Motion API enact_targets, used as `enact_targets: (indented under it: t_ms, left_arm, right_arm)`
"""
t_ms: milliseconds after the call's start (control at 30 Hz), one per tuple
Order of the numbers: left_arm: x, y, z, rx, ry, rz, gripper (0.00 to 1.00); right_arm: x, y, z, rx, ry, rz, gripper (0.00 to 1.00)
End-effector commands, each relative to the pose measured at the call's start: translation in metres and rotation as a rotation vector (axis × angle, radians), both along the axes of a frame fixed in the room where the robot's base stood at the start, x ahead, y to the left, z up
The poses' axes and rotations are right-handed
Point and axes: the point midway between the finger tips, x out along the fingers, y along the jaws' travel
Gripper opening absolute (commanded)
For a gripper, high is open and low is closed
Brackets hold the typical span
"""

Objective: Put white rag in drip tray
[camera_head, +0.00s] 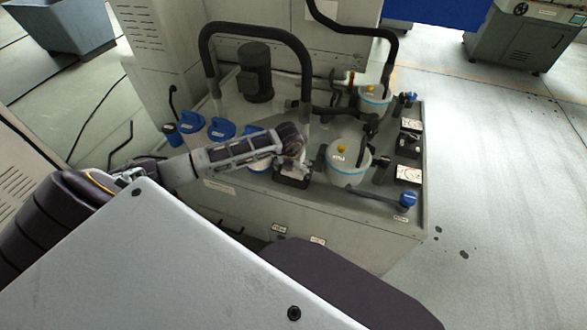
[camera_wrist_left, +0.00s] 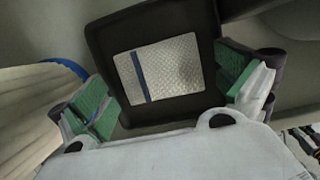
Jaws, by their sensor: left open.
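The white rag (camera_wrist_left: 168,68), pale and textured with a blue stripe, lies flat inside a black square tray (camera_wrist_left: 105,42) in the left wrist view. I take this tray for the drip tray. In the head view the black tray (camera_head: 291,182) shows partly below my left gripper (camera_head: 296,166), which hides much of what is in it. In the left wrist view the two green-padded fingers of the gripper stand wide apart on either side of the tray, with nothing between them touching the pads. My right gripper is not in view.
A white canister (camera_head: 346,166) stands just right of the gripper and another (camera_head: 374,101) behind it. Blue caps (camera_head: 221,128) sit to the left. A dark motor (camera_head: 255,72) and black hoses rise behind. Dark boxes with pale tops (camera_head: 408,174) line the right edge.

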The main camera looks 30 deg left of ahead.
Motion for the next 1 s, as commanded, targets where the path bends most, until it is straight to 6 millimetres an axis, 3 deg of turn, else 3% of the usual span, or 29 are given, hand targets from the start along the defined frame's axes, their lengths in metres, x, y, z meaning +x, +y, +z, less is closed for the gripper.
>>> enact_targets:
  t_ms: [267,800,1000]
  left_arm:
    - [-0.004,-0.002,0.021,0.001,-0.002,-0.001,1.00]
    - [-0.024,-0.009,0.095,0.001,-0.002,-0.001,1.00]
    - [-0.029,-0.010,0.112,0.000,0.000,0.000,1.00]
  right_arm:
    - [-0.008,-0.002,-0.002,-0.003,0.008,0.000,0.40]
    - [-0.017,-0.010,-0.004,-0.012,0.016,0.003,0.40]
    - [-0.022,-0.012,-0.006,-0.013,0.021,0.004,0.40]
